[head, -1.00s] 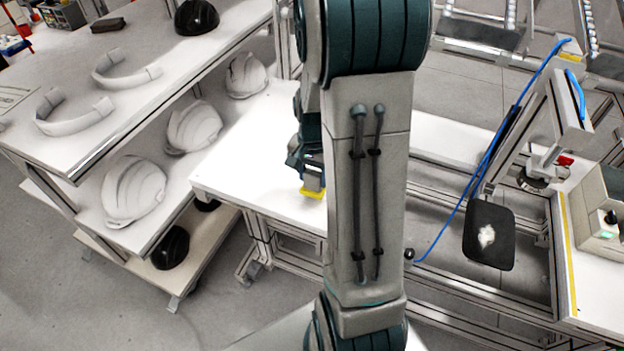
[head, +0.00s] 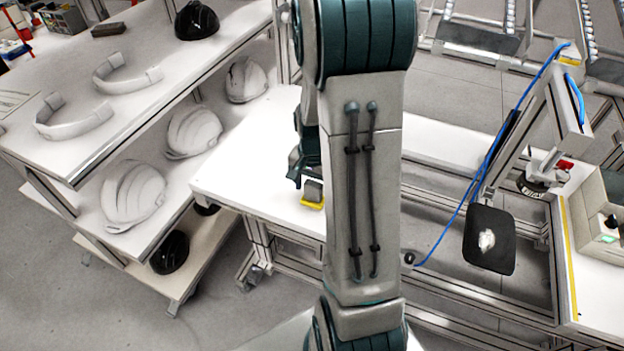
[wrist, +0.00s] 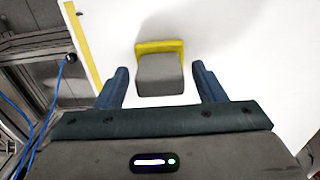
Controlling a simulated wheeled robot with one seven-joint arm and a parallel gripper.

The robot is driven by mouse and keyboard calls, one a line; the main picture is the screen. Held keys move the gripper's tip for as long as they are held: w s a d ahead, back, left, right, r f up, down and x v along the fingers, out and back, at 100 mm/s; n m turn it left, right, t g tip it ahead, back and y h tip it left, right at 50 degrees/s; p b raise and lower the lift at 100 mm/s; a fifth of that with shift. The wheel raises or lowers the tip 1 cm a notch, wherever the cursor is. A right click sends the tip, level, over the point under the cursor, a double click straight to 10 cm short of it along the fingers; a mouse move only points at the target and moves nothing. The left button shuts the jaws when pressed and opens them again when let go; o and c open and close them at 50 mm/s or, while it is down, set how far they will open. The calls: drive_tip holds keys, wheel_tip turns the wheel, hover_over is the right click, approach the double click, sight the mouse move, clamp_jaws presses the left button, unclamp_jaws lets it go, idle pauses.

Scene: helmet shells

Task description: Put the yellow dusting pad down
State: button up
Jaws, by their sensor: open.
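The yellow dusting pad (head: 312,204) rests on the white table, partly hidden behind my arm in the head view. In the wrist view the dusting pad (wrist: 160,68) shows a grey block-shaped top on a yellow base. My gripper (wrist: 160,86) is open, with one blue finger on each side of the pad and a clear gap to both. In the head view my gripper (head: 297,176) is partly hidden by my arm, just above and beside the pad.
The white table (head: 245,165) is bare around the pad. A shelf at left holds white helmet shells (head: 133,195) and black ones. A blue cable (head: 462,205) and a dark square panel (head: 489,240) are at right. A yellow edge strip (wrist: 77,35) shows in the wrist view.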

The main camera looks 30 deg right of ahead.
wheel_tip(320, 180, up, 11)
drive_tip(key=s+a+r+n+t, duration=0.3)
drive_tip(key=s+a+r+n, duration=0.3)
drive_tip(key=s+a+n, duration=0.4)
drive_tip(key=s+a, duration=0.2)
drive_tip(key=shift+s+a+r, duration=0.15)
drive_tip(key=shift+s+a, duration=0.1)
drive_tip(key=shift+s, duration=0.05)
